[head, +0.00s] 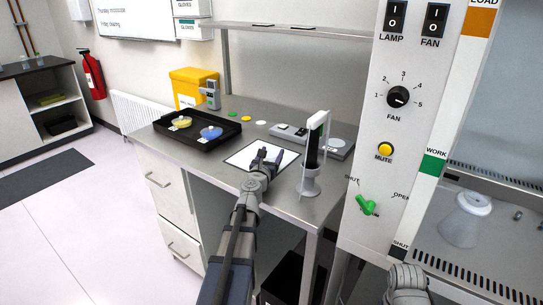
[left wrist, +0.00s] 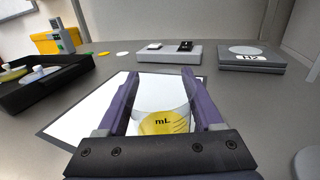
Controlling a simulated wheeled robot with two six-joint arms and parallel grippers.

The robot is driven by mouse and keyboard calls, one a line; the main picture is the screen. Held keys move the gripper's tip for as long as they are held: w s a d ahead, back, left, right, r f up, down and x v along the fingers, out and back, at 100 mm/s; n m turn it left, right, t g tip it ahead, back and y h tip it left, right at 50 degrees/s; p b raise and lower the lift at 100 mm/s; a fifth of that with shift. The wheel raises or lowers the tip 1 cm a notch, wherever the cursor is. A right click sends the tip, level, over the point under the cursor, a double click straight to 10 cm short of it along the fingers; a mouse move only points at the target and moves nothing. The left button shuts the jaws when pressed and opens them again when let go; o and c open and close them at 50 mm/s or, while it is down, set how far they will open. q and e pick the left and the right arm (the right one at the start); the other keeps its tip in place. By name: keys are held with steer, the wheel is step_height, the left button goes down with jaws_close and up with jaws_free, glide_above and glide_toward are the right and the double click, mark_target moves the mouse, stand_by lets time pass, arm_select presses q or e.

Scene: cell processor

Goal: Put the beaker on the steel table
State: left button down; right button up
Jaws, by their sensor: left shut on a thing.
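My left gripper (head: 264,156) is over the white mat (head: 240,160) on the steel table (head: 290,187). In the left wrist view its two purple fingers (left wrist: 160,100) are on either side of a clear beaker (left wrist: 163,124) marked "mL", with yellow contents, and are shut on it. The beaker looks upright, low over the white mat or standing on it; I cannot tell whether its base touches. In the head view the gripper hides most of the beaker. My right gripper is not in view; only part of my right arm shows at the lower right.
A black tray (head: 163,128) with dishes is at the table's left. A yellow bin (head: 186,88) is behind it. A grey stand (head: 310,188) with a dark upright piece and flat devices (head: 285,132) are to the right. The cabinet's control panel (head: 390,130) stands closer.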

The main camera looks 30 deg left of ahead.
arm_select(q)
steer(key=shift+f, duration=0.25)
steer(key=shift+c, duration=0.2)
jaws_free()
steer(key=shift+r, duration=0.1)
steer(key=shift+r, duration=0.1)
